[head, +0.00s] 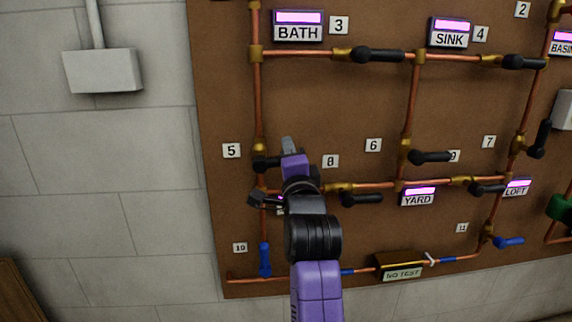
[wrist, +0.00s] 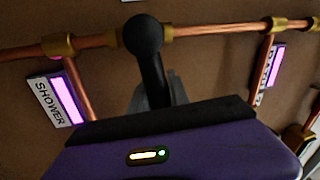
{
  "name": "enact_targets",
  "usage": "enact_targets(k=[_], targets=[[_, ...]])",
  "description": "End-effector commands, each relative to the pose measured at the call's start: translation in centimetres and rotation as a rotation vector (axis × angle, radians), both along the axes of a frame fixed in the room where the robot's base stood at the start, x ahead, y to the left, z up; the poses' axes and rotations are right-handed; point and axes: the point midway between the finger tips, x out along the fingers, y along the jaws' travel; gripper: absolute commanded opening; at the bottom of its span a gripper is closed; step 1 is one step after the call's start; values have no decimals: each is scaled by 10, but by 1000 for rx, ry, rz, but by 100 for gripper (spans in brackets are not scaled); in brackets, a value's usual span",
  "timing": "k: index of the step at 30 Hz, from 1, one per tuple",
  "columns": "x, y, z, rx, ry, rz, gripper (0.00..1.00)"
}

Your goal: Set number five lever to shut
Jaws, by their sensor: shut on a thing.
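The number five lever (head: 265,163) is black and sits on a brass valve on the left vertical copper pipe, beside the "5" tag (head: 231,150). It points right, across the pipe. In the wrist view, the lever (wrist: 146,42) has a round hub at the pipe, and its handle runs down between the grey fingers. My gripper (head: 285,158) is shut on the handle, and it also shows in the wrist view (wrist: 159,92). The purple gripper body hides the handle's outer end.
The number eight lever (head: 360,198) is close to the lower right of my gripper. A blue lever (head: 265,260) hangs below, by the "10" tag. The BATH sign (head: 298,25) is above. A SHOWER sign (wrist: 55,100) shows at left in the wrist view. Bare board lies above my gripper.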

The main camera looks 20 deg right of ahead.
Motion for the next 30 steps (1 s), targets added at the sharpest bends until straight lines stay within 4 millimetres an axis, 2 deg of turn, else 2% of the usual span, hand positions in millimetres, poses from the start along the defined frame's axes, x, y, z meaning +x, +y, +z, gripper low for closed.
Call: enact_targets(k=[1, 3, 12, 26, 27, 30], targets=[[0, 0, -8, 27, -7, 0, 0], [0, 0, -10, 59, -16, 0, 0], [0, -2, -13, 139, -40, -1, 0], [0, -3, -13, 152, -43, -2, 0], [0, -3, -13, 152, -43, -1, 25], [0, -2, -13, 151, -43, -1, 43]])
